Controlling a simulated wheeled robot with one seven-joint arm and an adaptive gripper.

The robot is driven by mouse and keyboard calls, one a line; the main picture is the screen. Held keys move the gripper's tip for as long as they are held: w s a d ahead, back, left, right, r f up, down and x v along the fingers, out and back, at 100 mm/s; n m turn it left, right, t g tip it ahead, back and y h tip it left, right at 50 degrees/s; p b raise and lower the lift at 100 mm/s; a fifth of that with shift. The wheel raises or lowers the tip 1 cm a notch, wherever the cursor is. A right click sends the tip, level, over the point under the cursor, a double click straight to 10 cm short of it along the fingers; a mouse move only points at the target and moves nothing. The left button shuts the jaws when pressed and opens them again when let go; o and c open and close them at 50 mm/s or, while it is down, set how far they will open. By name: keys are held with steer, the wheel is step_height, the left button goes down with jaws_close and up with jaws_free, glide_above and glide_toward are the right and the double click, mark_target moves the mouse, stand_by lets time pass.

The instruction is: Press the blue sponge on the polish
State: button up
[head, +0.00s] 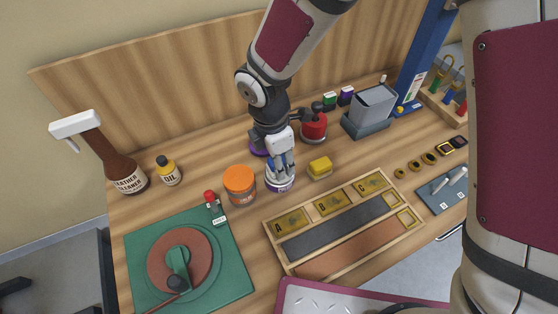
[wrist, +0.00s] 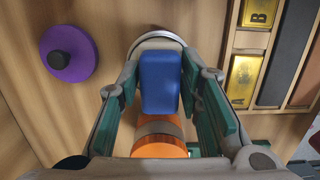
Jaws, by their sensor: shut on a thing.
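My gripper (head: 281,170) points down and is shut on the blue sponge (wrist: 160,84), which shows clearly between the fingers in the wrist view. In the head view the sponge is mostly hidden by the fingers. The polish (head: 279,184) is a white, labelled, round jar with its lid off, directly below my gripper. Its pale rim (wrist: 157,40) shows behind the sponge in the wrist view. The sponge's lower end is at or in the jar's mouth; I cannot tell whether it touches the polish inside.
A purple lid (wrist: 69,53) lies on the table near the jar. An orange jar (head: 240,184) stands close on the left, a yellow block (head: 320,166) on the right.

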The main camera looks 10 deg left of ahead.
mark_target(282, 157)
steer(key=shift+r+p, duration=1.3)
steer(key=shift+r, duration=1.95)
